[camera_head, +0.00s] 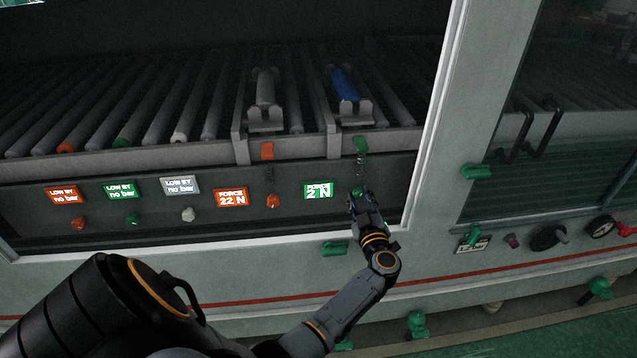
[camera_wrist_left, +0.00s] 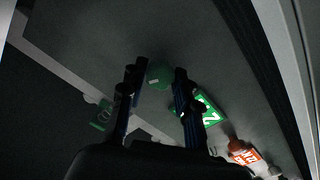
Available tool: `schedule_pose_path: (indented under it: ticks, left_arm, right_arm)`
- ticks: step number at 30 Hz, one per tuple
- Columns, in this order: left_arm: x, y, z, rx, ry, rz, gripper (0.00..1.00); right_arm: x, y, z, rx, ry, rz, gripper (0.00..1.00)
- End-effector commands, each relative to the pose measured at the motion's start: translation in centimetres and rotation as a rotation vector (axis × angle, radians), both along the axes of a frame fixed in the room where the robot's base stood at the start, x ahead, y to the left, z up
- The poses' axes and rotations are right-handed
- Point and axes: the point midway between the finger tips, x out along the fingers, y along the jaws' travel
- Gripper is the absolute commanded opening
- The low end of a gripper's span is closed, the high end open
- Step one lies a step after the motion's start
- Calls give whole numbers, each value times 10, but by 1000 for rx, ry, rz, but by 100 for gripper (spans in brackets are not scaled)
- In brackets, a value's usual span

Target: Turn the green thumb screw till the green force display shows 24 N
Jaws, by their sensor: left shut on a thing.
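The green thumb screw (camera_wrist_left: 158,77) shows in the left wrist view as a round green knob between the fingertips. My left gripper (camera_head: 355,199) is shut on it, and in the head view its fingers hide most of the screw. The two dark fingers of the gripper (camera_wrist_left: 160,78) flank the knob in the wrist view. The green force display (camera_head: 318,190) is left of the gripper and reads FORCE, a 2 and N; I cannot tell whether another digit stands between. It also shows tilted in the wrist view (camera_wrist_left: 208,108). My right gripper is not in view.
An orange force display (camera_head: 231,198) reads 22 N, with an orange screw (camera_head: 273,201) beside it. Low red, green and grey displays sit farther left, each above a knob. A spring and green block (camera_head: 361,146) are above my gripper. A white frame post (camera_head: 433,120) stands at right.

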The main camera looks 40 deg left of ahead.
Motion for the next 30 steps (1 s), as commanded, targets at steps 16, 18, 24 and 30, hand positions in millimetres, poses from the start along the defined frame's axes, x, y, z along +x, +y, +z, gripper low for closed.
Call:
schedule_pose_path:
  ticks: [16, 18, 24, 30]
  left_arm:
    - [0, 0, 2, 17, 18, 0, 9]
    - [0, 0, 2, 26, 28, 1, 9]
    - [0, 0, 2, 49, 56, 0, 9]
    - [0, 0, 2, 73, 85, 0, 9]
  right_arm:
    - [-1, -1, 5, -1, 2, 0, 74]
    - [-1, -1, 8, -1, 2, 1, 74]
    - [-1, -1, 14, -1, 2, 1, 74]
    - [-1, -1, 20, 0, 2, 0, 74]
